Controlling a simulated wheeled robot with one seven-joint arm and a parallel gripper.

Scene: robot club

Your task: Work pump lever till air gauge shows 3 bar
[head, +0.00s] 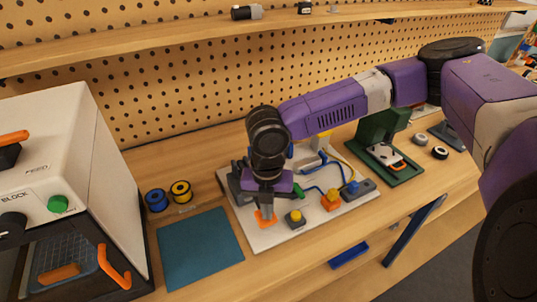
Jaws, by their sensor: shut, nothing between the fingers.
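A pale board (300,232) on the bench carries a small air rig with blue and yellow tubing, a grey-white cylinder (309,165) and several coloured blocks. My gripper (266,212) points down over the board's left front part, shut and empty. Its fingertips are at an orange part (264,220) on the board; whether they touch it I cannot tell. I cannot make out which part is the pump lever, and no gauge face is readable. My wrist and forearm hide the back left of the board.
A white machine (45,150) with an orange handle stands at the left. A teal mat (198,248) and blue and yellow spools (181,191) lie between it and the board. A green stand (382,130) is behind right. A pegboard and shelf run along the back.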

